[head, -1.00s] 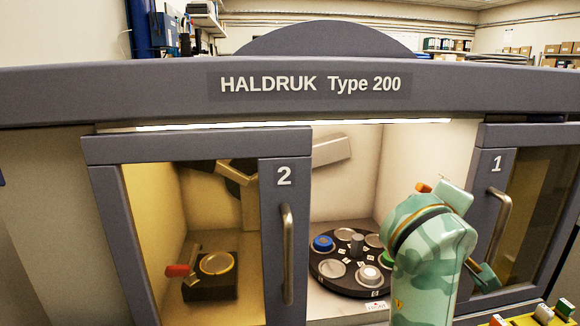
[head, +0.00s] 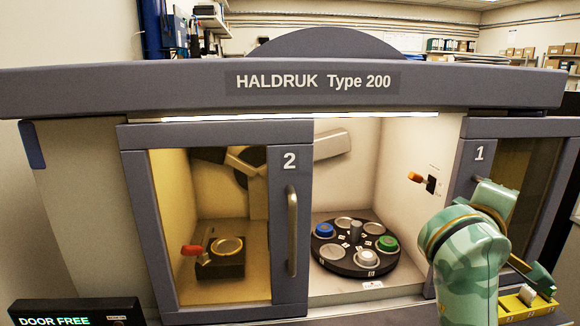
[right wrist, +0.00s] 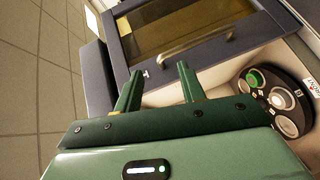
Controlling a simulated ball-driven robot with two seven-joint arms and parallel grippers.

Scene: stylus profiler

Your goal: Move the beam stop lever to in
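A lever with an orange handle (head: 416,178) sticks out from a dark plate on the right inner wall of the open chamber; markings beside it are too small to read. A second lever with a red handle (head: 192,250) is beside the round stage behind door 2. I cannot read which is labelled beam stop. My right gripper (right wrist: 158,82) is open and empty in the right wrist view, its fingers apart in front of door 1. In the head view my right arm is right of and below the orange lever, apart from it. My left gripper is out of view.
A black turntable (head: 326,252) with blue, green and white pieces sits on the chamber floor. Door 2 (head: 281,220) covers the left side, and door 1 (head: 470,165) stands at the right. A yellow tray (head: 515,304) is at the lower right. A display (head: 55,321) reads DOOR FREE.

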